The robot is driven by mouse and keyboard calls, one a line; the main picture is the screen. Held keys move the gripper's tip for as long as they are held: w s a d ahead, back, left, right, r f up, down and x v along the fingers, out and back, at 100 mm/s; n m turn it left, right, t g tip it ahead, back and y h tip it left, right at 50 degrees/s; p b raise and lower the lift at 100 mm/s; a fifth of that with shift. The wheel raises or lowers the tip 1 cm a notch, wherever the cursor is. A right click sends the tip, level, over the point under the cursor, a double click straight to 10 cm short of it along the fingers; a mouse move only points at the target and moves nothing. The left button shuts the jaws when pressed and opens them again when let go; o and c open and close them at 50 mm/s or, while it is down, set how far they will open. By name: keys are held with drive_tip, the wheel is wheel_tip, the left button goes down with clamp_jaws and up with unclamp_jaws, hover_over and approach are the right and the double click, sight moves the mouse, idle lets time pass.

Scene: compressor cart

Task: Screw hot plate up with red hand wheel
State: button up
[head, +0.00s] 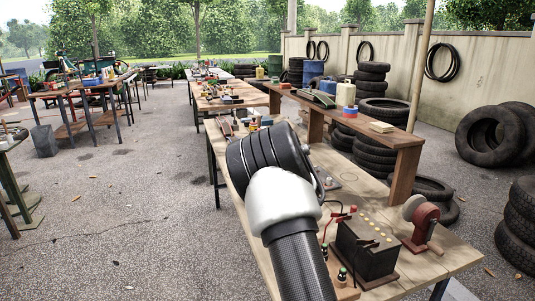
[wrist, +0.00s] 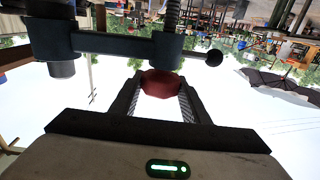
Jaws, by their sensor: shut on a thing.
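In the wrist view, my gripper (wrist: 161,92) is shut on a rounded dark-red part, which I take for the red hand wheel (wrist: 161,82). One finger is on each side of it. Just above it in that picture is a dark crossbar (wrist: 112,44) with a collar. A threaded rod (wrist: 172,14) rises from the collar, and a rod with a black ball knob (wrist: 213,57) sticks out to the right. A dark cylinder hangs at the bar's left end. I cannot make out the hot plate for certain. In the head view my arm hides the gripper and the wheel.
A wooden workbench (head: 445,254) lies under my arm. On it stand a dark box with cables (head: 368,250) and a red grinder-like device (head: 421,221) at the right. A raised wooden shelf (head: 405,142) runs behind. Tyres stand to the right; open gravel lies left.

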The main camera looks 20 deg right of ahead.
drive_tip(key=shift+o, duration=0.2)
drive_tip(key=n+g+y+p, duration=0.1)
drive_tip(key=n+y, duration=0.1)
drive_tip(key=y, duration=0.1)
drive_tip(key=n+g+y+p, duration=0.1)
drive_tip(key=n+y+p, duration=0.1)
drive_tip(key=y, duration=0.1)
drive_tip(key=shift+d+n+y, duration=0.2)
drive_tip(key=shift+n+y, duration=0.1)
drive_tip(key=shift+y, duration=0.1)
drive_tip(key=shift+a+f+n+g+y+p, duration=0.1)
drive_tip(key=shift+n+g+y+p, duration=0.25)
drive_tip(key=shift+n+g+y, duration=0.75)
drive_tip(key=shift+a+f+n+g+y+p, duration=0.1)
drive_tip(key=shift+n+g+y+p, duration=0.25)
drive_tip(key=shift+n+g+y, duration=0.7)
drive_tip(key=shift+c, duration=0.2)
drive_tip(key=shift+f+y, duration=0.1)
drive_tip(key=shift+y, duration=0.35)
drive_tip(key=o, duration=1.1)
drive_tip(key=shift+w, duration=0.1)
drive_tip(key=shift+s+d, duration=0.25)
drive_tip(key=p+v, duration=0.2)
drive_tip(key=v, duration=1.4)
drive_tip(key=shift+s+d, duration=0.2)
drive_tip(key=shift+s, duration=0.15)
